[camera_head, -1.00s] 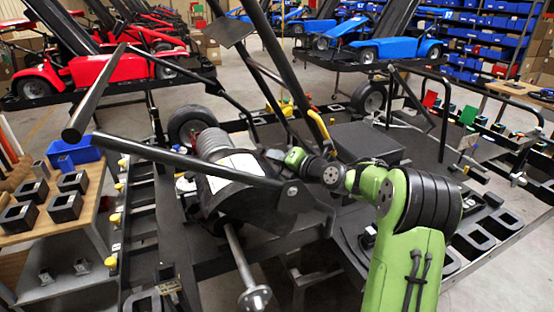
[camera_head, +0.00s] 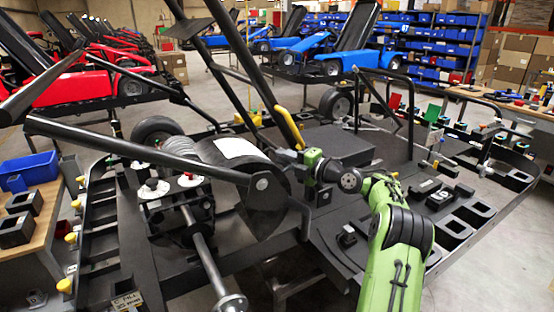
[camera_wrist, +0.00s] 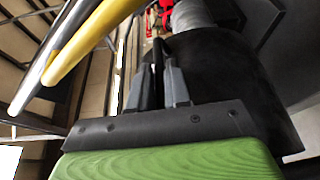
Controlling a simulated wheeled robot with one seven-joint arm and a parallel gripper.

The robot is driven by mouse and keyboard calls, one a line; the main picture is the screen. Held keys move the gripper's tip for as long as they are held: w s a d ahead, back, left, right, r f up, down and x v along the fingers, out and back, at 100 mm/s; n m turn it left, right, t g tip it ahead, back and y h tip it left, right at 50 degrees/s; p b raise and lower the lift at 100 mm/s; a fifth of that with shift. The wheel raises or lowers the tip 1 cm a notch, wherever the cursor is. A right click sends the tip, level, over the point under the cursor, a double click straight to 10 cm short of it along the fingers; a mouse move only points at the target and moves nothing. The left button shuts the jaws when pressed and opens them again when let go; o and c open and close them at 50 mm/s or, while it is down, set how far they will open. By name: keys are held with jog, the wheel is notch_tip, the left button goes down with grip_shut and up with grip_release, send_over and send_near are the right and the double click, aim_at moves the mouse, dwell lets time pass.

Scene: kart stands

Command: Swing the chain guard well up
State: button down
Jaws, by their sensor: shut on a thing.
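The chain guard (camera_head: 268,212) is a dark curved cover with a flat side plate and a white label on top. It stands in the middle of the head view, tilted up about a round pivot on its side. My gripper (camera_head: 297,154) is at its upper right edge. In the wrist view my gripper's two grey fingers (camera_wrist: 164,88) are closed around a thin dark bar (camera_wrist: 157,58), which seems to be part of the guard. The guard's black curved face (camera_wrist: 222,82) fills the right there. The exact grip is partly hidden in the head view.
A bare shaft (camera_head: 200,245) with a flange and a unit with red and white caps (camera_head: 165,188) lie left of the guard. A long black bar (camera_head: 130,148) passes in front of it. A yellow tube (camera_head: 289,127) runs close beside my gripper.

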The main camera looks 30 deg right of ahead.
jog(key=shift+d+f, duration=0.2)
jog(key=shift+d, duration=0.05)
jog(key=c, duration=1.2)
grip_release()
jog(key=shift+o, duration=0.2)
jog(key=b+v, duration=0.2)
jog(key=v, duration=1.3)
jog(key=shift+s, duration=0.4)
jog(key=shift+d, duration=0.2)
